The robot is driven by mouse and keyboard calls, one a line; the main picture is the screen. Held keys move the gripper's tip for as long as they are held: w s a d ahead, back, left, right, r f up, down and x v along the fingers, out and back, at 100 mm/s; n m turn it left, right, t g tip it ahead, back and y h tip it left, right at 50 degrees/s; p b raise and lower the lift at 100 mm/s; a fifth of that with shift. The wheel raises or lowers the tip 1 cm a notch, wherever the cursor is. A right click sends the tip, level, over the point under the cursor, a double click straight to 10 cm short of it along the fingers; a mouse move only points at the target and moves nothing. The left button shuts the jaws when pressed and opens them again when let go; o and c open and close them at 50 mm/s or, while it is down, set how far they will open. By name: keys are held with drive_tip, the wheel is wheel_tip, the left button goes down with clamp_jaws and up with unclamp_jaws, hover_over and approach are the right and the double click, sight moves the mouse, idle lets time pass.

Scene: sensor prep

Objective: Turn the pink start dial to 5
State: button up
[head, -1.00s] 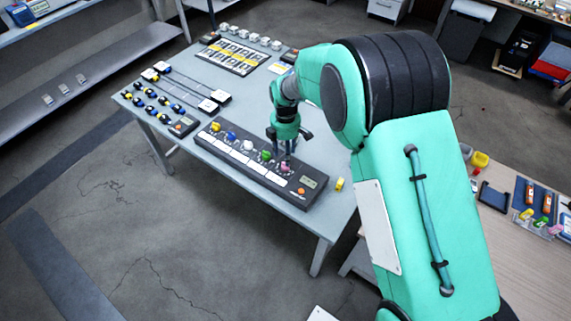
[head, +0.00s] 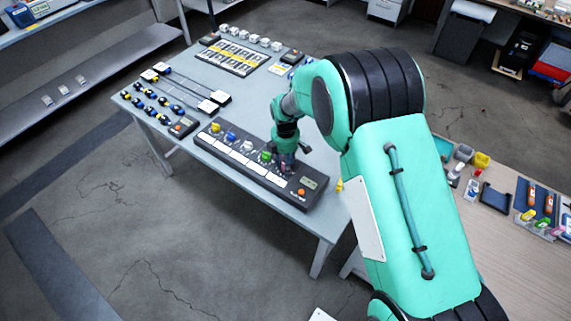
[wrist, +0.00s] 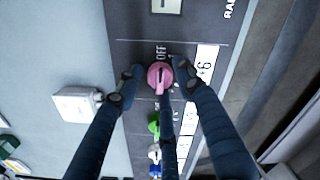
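The pink dial (wrist: 160,76) sits on the dark control panel (wrist: 135,130), below the printed word OFF in the wrist view. Its raised grip runs roughly up and down the picture; I cannot tell which number it is set at. My gripper (wrist: 158,73) is over it, with one fingertip on its left and one on its right. Small gaps show between these fingertips and the dial. A third dark finger lies just below the dial. In the head view my gripper (head: 285,163) is low over the panel (head: 300,170) and largely hides the dial.
Green (head: 266,156), white, blue (head: 230,136) and yellow (head: 216,127) dials stand in a row along the panel. An orange button (head: 301,191) and a small display (head: 309,182) are at its right end. A white block (wrist: 76,103) lies beside the panel.

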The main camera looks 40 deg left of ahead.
drive_tip(key=c, duration=0.7)
